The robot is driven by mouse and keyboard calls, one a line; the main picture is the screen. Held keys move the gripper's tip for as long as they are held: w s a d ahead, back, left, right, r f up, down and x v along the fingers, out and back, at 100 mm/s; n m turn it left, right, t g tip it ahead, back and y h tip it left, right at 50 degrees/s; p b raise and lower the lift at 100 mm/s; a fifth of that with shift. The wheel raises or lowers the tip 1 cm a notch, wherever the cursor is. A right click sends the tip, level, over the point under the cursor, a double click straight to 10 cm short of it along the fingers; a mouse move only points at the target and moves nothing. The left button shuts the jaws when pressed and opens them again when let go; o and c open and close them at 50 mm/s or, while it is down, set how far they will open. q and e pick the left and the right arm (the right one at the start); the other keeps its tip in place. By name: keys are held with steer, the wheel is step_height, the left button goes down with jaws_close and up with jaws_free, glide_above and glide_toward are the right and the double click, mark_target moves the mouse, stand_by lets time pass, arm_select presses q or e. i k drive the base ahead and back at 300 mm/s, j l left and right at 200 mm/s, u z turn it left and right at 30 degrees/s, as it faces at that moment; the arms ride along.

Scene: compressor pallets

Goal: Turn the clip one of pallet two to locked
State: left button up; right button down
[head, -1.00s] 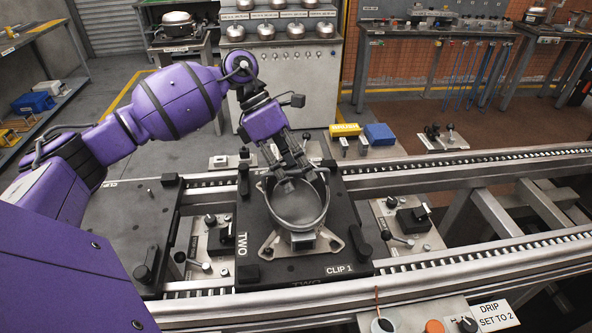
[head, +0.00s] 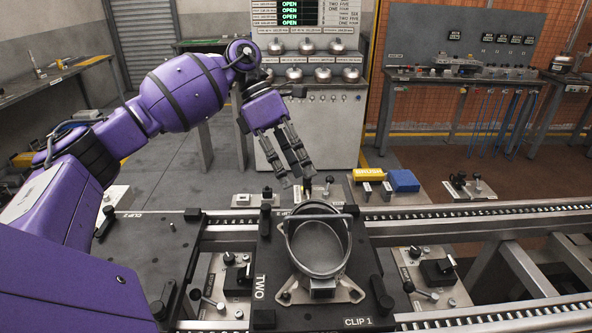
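Pallet two is a black plate (head: 255,262) marked TWO on the conveyor. A grey metal round shell (head: 318,250) with a hoop-like rim sits on it, on a bracket with feet. Clip one (head: 381,296) is a black lever piece at the plate's right edge, just above the CLIP 1 label (head: 358,322). I cannot tell from its pose whether it is locked. My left gripper (head: 298,178) hangs above and behind the shell, fingers pointing down and apart, with nothing between them. It is well away from clip one. My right gripper is out of view.
Another black pallet (head: 150,252) lies to the left, partly behind my arm. Fixtures with black knobs (head: 436,272) stand right of pallet two. The conveyor is free to the right.

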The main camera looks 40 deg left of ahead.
mark_target(386, 303)
steer(key=k+l, duration=0.1)
steer(key=l, duration=0.2)
steer(key=k+l, duration=0.15)
steer(key=l, duration=0.2)
steer(key=k+l, duration=0.1)
steer(key=l, duration=0.2)
steer(key=k+l, duration=0.15)
steer(key=l, duration=0.2)
